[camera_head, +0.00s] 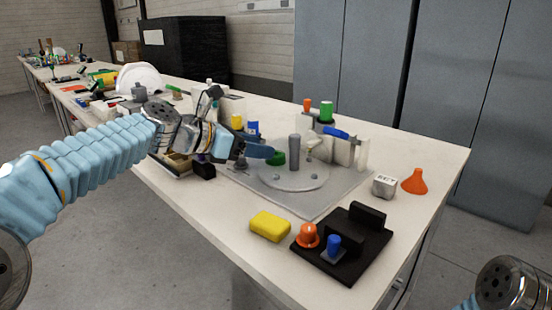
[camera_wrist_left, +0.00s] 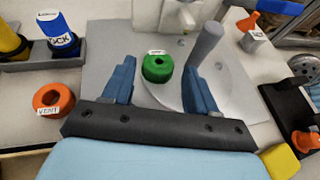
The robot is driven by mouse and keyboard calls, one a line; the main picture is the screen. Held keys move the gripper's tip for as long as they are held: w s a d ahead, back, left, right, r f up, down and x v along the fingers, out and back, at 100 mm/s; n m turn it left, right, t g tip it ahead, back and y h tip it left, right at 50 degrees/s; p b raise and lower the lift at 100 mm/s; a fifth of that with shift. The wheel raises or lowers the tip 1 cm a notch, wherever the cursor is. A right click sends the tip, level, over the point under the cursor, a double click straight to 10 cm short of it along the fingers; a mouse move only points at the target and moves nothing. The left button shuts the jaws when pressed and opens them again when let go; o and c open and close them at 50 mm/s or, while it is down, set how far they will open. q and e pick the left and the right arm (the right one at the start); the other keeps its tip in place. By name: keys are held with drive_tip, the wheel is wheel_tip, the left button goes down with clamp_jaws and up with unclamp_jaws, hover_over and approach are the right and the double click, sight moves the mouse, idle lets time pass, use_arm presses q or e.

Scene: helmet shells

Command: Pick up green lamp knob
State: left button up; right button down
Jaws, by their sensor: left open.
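The green lamp knob (camera_head: 279,158) is a round green cap on the pale disc of the fixture plate, left of a grey post. In the left wrist view the green knob (camera_wrist_left: 157,69) has a small white label at its far edge and lies between my finger tips. My left gripper (camera_head: 262,153) is open, its blue fingers on either side of the knob with gaps visible. In the wrist view the same gripper (camera_wrist_left: 158,82) holds nothing. Whether the fingers are down at the knob's height is hard to tell. My right gripper is out of view.
The grey post (camera_wrist_left: 207,45) stands close to the right finger. An orange ring (camera_wrist_left: 53,99) lies left of the plate. A yellow block (camera_head: 270,226), a black tray (camera_head: 340,268) and an orange cone (camera_head: 414,182) are nearer or right. A green cylinder (camera_head: 326,111) stands behind.

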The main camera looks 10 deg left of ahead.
sight(280, 154)
use_arm(q)
drive_tip(key=x, duration=0.4)
drive_tip(key=shift+s+a+f, duration=0.1)
drive_tip(key=shift+s+f, duration=0.05)
drive_tip(key=shift+f, duration=0.25)
drive_tip(key=shift+w+d+f, duration=0.15)
drive_tip(key=shift+w+d, duration=0.15)
drive_tip(key=c, duration=0.8)
